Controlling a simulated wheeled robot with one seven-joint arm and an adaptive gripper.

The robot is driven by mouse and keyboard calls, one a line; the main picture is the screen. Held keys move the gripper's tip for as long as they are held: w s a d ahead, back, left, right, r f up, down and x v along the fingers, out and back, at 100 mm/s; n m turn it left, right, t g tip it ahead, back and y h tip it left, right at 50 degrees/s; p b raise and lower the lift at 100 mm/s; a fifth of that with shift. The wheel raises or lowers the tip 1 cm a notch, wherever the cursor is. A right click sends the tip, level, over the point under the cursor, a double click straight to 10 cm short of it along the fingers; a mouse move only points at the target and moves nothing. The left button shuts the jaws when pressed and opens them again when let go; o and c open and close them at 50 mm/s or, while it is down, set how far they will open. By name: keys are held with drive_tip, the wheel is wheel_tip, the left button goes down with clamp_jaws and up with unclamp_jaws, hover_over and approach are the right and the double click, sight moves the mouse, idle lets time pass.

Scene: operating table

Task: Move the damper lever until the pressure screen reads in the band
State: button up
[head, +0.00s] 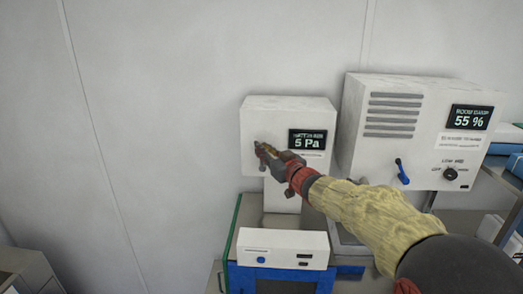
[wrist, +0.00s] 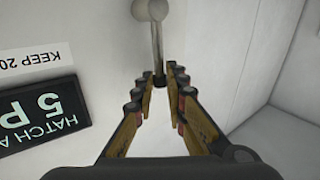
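The pressure screen (head: 307,140) on the white box reads 5 Pa. It also shows upside down in the wrist view (wrist: 42,115). The damper lever (wrist: 156,42) is a grey rod with a pale round knob at the top of the wrist view. Its dark lower end lies between or just beyond my fingertips; I cannot tell whether they touch it. My gripper (wrist: 161,78) has its two fingers apart with a narrow gap between the tips. In the head view my gripper (head: 264,153) is at the box's front, left of the screen, and hides most of the lever.
A white label (wrist: 30,64) reading "KEEP 20" is cut off at the wrist view's edge. Right of the box stands a larger white unit (head: 385,155) with a 55 % screen (head: 469,117), a blue lever (head: 402,172) and a dark knob (head: 450,174). A white console (head: 283,247) is below.

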clamp_jaws()
idle(0.4)
drive_tip(key=d+m+t+b, duration=0.1)
drive_tip(key=b, duration=0.2)
drive_tip(key=d+m+t+b, duration=0.1)
drive_tip(key=m+b, duration=0.1)
drive_tip(key=b, duration=0.1)
drive_tip(key=shift+d+f, duration=0.25)
drive_tip(key=shift+f, duration=0.15)
drive_tip(key=o, duration=0.6)
unclamp_jaws()
drive_tip(key=shift+r, duration=0.1)
drive_tip(key=shift+s, duration=0.1)
